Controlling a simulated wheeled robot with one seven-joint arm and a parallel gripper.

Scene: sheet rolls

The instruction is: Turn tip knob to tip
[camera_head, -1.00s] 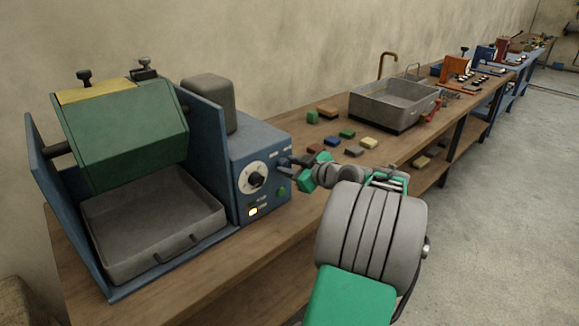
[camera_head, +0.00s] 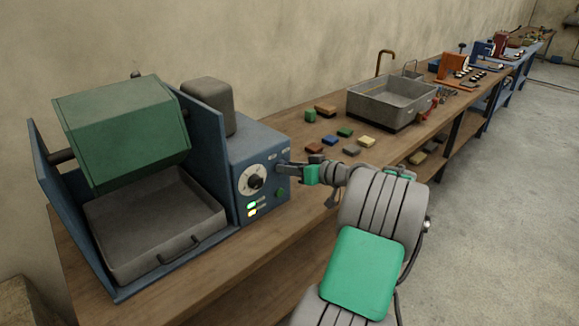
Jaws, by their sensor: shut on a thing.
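The blue machine's control box (camera_head: 262,147) stands on the bench at left centre. Its front panel has a black knob on a white dial (camera_head: 255,181), two lit lamps, green (camera_head: 251,205) and yellow (camera_head: 252,213), and a green button (camera_head: 280,192). My gripper (camera_head: 283,168) is at the panel's upper right, shut on a small control there, which I take to be the tip knob. The fingers hide most of it, so its setting cannot be read. The green drum (camera_head: 125,130) hangs tilted above a grey tray (camera_head: 150,212).
A grey basin (camera_head: 385,104) stands farther along the bench (camera_head: 285,225). Several small coloured blocks (camera_head: 345,132) lie between it and the machine. My arm reaches in from the lower right, over the bench's front edge. Open floor lies at right.

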